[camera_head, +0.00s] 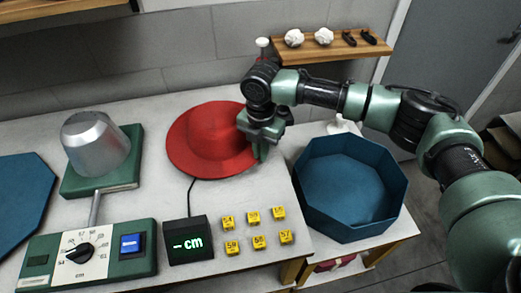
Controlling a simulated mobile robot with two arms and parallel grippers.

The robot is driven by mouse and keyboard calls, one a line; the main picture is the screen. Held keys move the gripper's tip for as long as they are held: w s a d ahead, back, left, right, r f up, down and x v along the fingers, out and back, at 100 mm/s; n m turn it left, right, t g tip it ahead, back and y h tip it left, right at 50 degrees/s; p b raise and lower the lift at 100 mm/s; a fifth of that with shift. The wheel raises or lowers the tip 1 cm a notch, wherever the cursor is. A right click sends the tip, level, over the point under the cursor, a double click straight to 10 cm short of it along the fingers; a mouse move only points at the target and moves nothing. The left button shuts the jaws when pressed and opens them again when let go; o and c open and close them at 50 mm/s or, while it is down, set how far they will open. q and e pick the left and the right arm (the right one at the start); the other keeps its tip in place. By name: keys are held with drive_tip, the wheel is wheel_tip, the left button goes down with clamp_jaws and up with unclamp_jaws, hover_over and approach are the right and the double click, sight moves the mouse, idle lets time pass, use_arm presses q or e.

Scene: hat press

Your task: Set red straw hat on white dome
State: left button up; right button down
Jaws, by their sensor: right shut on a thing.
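The red straw hat (208,143) lies on the white table, brim down, left of my right gripper. My right gripper (261,149) points down at the hat's right side and is shut on its brim; its own fingers hide the exact grip. A silver-grey dome (95,142) stands on a green base at the left, apart from the hat. I see no clearly white dome. My left gripper is not in view.
A green control panel (58,258) with a dial, a black display box (188,243) and several yellow number blocks (259,242) stand in front. A blue octagonal bin (350,182) is at the right. A wooden shelf (345,48) hangs behind. A blue panel (22,200) lies far left.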

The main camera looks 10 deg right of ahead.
drive_tip(key=shift+f, duration=0.7)
drive_tip(key=c, duration=1.5)
unclamp_jaws()
